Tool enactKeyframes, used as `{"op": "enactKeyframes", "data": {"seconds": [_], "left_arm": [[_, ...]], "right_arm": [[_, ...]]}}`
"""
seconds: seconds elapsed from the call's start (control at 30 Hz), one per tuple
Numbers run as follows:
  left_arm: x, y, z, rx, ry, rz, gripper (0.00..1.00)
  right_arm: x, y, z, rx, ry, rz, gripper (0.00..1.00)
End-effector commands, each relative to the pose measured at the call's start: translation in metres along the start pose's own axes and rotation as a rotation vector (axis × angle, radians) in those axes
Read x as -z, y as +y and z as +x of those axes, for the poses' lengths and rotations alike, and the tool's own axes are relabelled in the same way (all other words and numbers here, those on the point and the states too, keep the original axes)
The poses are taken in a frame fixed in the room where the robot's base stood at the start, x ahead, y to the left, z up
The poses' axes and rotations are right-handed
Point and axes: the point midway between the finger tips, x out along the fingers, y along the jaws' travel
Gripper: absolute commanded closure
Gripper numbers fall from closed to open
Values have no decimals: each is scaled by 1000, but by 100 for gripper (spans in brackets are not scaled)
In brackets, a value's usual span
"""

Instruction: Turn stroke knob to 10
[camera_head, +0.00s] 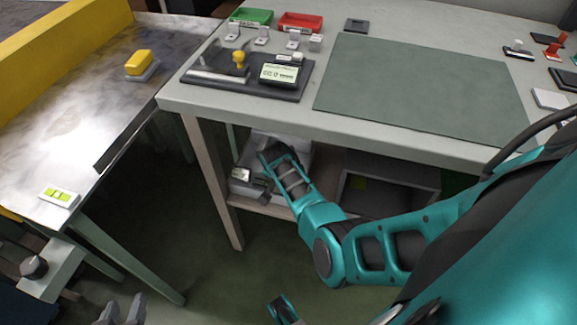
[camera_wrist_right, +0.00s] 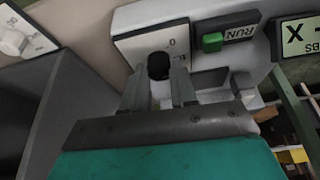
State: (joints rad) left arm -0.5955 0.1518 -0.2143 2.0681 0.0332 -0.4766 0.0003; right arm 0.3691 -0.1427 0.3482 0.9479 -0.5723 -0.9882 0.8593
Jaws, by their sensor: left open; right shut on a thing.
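A black knob (camera_wrist_right: 158,66) stands on a white dial plate (camera_wrist_right: 126,46) in the right wrist view. A 0 shows above the knob; the other dial marks are partly hidden and no stroke label is readable. My right gripper (camera_wrist_right: 160,88) is shut on this knob, with one finger on each side. In the head view my right arm reaches down to a pale machine (camera_head: 268,146) under the table, and its fingertips are hard to make out. My left gripper (camera_head: 121,310) is open and empty at the bottom left of the head view.
A green button (camera_wrist_right: 212,41) by a RUN label and a display (camera_wrist_right: 300,37) are right of the knob.

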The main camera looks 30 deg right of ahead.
Motion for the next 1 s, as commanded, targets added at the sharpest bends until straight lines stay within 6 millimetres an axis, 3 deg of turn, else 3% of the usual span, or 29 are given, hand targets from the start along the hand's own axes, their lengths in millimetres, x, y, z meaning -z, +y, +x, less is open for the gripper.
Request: {"op": "enactKeyframes", "data": {"seconds": [0.4, 0.93, 0.97, 1.0], "left_arm": [[-7, -1, 7, 0, 3, 1, 57], [-7, -1, 7, 0, 6, 1, 57], [-7, -1, 7, 0, 6, 1, 57], [-7, -1, 7, 0, 6, 1, 57]], "right_arm": [[0, -2, 1, -67, 0, 167, 100], [0, -1, 0, -75, -1, 186, 100], [0, -1, 0, -75, -1, 186, 71], [0, -1, 0, -75, 0, 186, 67]]}}
